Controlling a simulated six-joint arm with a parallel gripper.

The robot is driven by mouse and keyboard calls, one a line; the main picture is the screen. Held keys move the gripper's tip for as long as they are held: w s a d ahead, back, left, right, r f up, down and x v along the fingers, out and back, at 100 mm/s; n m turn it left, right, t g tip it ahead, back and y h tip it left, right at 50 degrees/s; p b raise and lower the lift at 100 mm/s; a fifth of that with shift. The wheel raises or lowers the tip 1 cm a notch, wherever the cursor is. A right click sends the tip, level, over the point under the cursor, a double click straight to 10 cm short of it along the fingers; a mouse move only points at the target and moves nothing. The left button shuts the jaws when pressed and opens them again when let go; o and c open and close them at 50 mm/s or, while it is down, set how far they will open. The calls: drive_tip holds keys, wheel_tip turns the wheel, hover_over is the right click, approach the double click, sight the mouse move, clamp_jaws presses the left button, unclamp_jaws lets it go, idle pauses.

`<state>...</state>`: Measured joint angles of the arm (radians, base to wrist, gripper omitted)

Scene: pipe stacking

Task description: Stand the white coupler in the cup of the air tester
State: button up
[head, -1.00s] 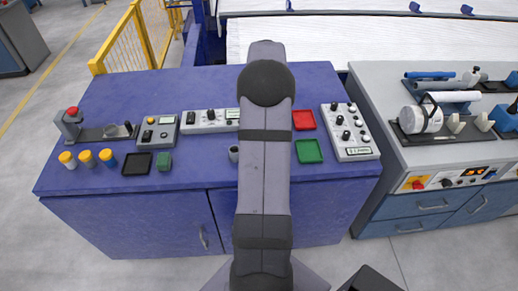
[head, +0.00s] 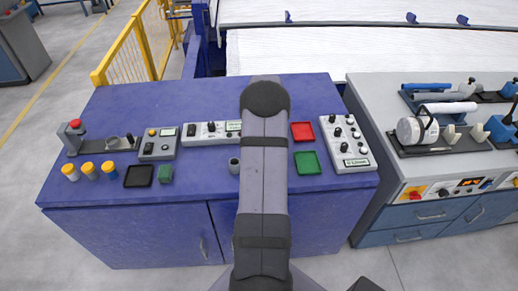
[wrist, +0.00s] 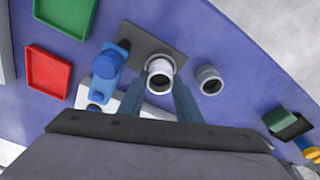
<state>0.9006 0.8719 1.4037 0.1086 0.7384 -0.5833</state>
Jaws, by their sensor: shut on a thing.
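The white coupler (wrist: 160,65) shows as a short white ring with a dark bore in the wrist view. My gripper (wrist: 160,88) is shut on it, one blue-grey finger on each side. The coupler is over the grey base plate (wrist: 148,43) of what looks like the air tester, beside its blue clamp-like part (wrist: 109,66). In the head view my arm hides the gripper, the coupler and the tester.
A grey coupler (wrist: 209,79) stands just right of the held one, also in the head view (head: 234,165). Green (wrist: 50,67) and red (wrist: 70,20) trays lie left. A green block (head: 165,174), black tray (head: 139,176) and orange-capped bottles (head: 88,170) stand farther off.

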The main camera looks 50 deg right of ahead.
drive_tip(key=shift+f, duration=0.65)
drive_tip(key=shift+f, duration=0.15)
drive_tip(key=o, duration=1)
drive_tip(key=shift+o, duration=0.2)
wheel_tip(320, 180, up, 12)
drive_tip(key=s+b, duration=0.1)
drive_tip(key=b, duration=0.1)
drive_tip(key=shift+s+a+b, duration=0.3)
drive_tip(key=shift+s+a, duration=0.05)
